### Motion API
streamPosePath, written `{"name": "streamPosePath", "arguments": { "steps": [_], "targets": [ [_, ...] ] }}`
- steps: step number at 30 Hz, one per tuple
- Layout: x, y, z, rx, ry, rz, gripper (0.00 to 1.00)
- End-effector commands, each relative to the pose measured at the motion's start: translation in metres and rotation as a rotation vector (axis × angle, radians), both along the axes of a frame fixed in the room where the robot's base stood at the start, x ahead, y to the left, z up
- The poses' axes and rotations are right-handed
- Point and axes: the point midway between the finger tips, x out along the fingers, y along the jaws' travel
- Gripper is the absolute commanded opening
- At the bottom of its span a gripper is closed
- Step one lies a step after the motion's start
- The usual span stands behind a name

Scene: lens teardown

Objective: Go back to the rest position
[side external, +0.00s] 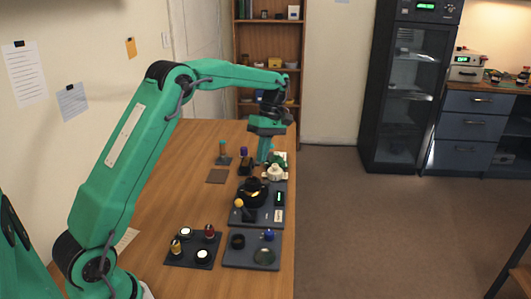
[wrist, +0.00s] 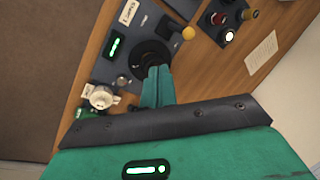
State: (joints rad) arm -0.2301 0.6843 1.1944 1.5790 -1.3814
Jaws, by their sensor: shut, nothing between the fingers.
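My gripper (side external: 264,150) hangs above the far part of the wooden table in the side external view, with its fingers pointing down. In the wrist view my gripper (wrist: 157,72) shows two green fingers closed together, with nothing between them. Behind the fingertips in the wrist view is a black round part (wrist: 145,52) on a dark plate. The same black round part (side external: 253,192) sits on the plate in the side external view, nearer the camera than my gripper. A white knobbed part (side external: 275,173) stands close to my gripper, and it also shows in the wrist view (wrist: 101,97).
A dark tray (side external: 175,259) with several small round parts is at the near left. Another dark tray (side external: 232,263) holds a blue-topped part and a disc. A yellow ball (side external: 239,203) stands by the black part. The table's left middle (side external: 170,200) is bare.

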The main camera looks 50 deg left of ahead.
Motion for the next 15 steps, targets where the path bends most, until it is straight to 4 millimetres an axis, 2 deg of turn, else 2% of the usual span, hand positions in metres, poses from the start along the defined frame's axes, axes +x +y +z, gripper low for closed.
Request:
{"name": "streamPosePath", "arguments": {
  "steps": [8,15],
  "targets": [
    [0.000,-0.001,0.003,-0.001,-0.004,-0.007,0.00],
    [-0.010,-0.010,0.021,-0.011,-0.052,-0.087,0.00]
  ]
}}
